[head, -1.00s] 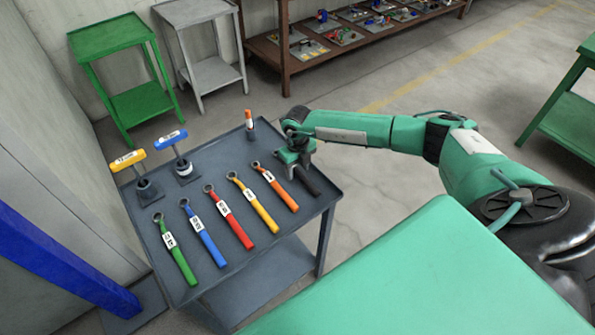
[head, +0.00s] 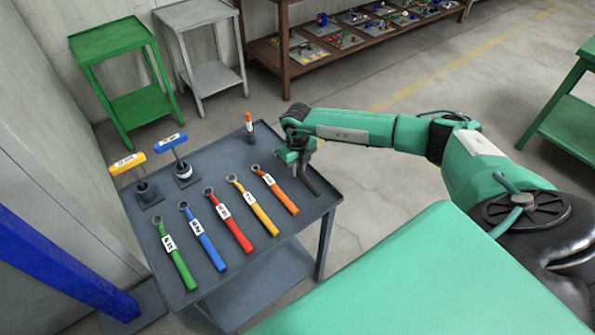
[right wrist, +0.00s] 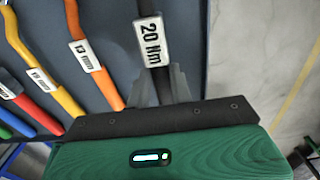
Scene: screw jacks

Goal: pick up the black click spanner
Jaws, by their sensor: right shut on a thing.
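The black click spanner (head: 308,182) is at the right end of the row of spanners on the grey table (head: 262,254). In the right wrist view it (right wrist: 148,10) runs up between my fingers and bears a white "20 Nm" label. My right gripper (head: 300,165) is shut on its shaft; in the right wrist view the fingers (right wrist: 160,88) close on it from both sides. The spanner's upper end is hidden by my gripper in the head view. I cannot tell whether it is clear of the tabletop. My left gripper is not in view.
Orange (head: 281,195), yellow (head: 258,208), red (head: 235,228), blue (head: 206,242) and green (head: 178,262) spanners lie to the left. Yellow-handled (head: 130,163) and blue-handled (head: 171,142) T-tools and an orange-topped piece (head: 249,125) stand upright near the table's far side.

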